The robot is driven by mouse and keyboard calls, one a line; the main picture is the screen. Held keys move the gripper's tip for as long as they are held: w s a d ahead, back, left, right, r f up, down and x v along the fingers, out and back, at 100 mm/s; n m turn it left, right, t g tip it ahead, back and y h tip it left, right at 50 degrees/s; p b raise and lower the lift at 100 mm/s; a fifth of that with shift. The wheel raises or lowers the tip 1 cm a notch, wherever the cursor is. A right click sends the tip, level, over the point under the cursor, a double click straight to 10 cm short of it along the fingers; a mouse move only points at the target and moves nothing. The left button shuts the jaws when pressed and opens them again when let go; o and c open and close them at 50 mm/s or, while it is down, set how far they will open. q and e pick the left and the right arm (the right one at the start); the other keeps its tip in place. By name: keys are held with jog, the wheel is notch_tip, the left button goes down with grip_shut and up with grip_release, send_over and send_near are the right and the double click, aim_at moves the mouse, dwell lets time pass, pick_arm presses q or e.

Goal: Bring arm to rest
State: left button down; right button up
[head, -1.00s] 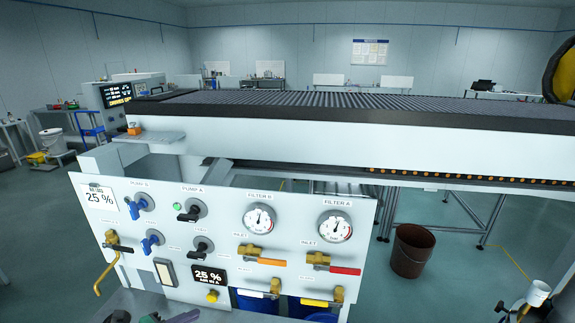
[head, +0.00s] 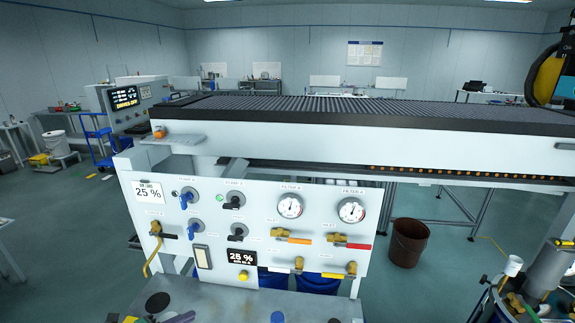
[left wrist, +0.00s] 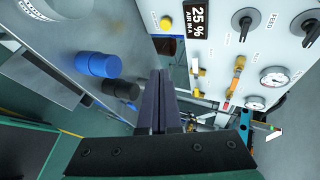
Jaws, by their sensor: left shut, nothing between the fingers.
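My left gripper (head: 178,318) shows only as a small purple-grey piece at the bottom edge of the head view. In the left wrist view its two dark fingers (left wrist: 160,80) lie together, shut with nothing between them. The white control panel (head: 265,228) stands beyond it, with valves, gauges and a 25 % display (head: 241,258). The fingers look apart from the panel, which also shows at the upper right of the left wrist view (left wrist: 225,40). My right gripper is not seen in either view.
A grey surface (head: 225,300) lies before the panel; blue (left wrist: 98,65) and black (left wrist: 120,89) round pieces stand on it. A brown bucket (head: 408,243) stands on the floor at right. A white cup (head: 513,265) tops a cluttered stand at lower right. Floor is open at left.

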pick_arm(q)
jog(key=s+d+f+n+g+y, duration=0.1)
jog(key=s+n+g+y, duration=0.25)
jog(key=s+n, duration=0.65)
jog(key=s+d+f+n+g+y, duration=0.1)
jog(key=s+f+n+g+y, duration=0.2)
jog(key=s+n, duration=0.65)
notch_tip(320, 180, down, 28)
jog(key=s+r+n+g+b, duration=0.1)
jog(key=n+g+b, duration=0.15)
jog(key=b, duration=0.35)
jog(key=s+a+f+b, duration=0.2)
jog(key=s+f+b, duration=0.2)
jog(key=s+f, duration=1.3)
notch_tip(320, 180, down, 2)
jog(key=shift+a+f, duration=0.15)
jog(key=shift+a, duration=0.25)
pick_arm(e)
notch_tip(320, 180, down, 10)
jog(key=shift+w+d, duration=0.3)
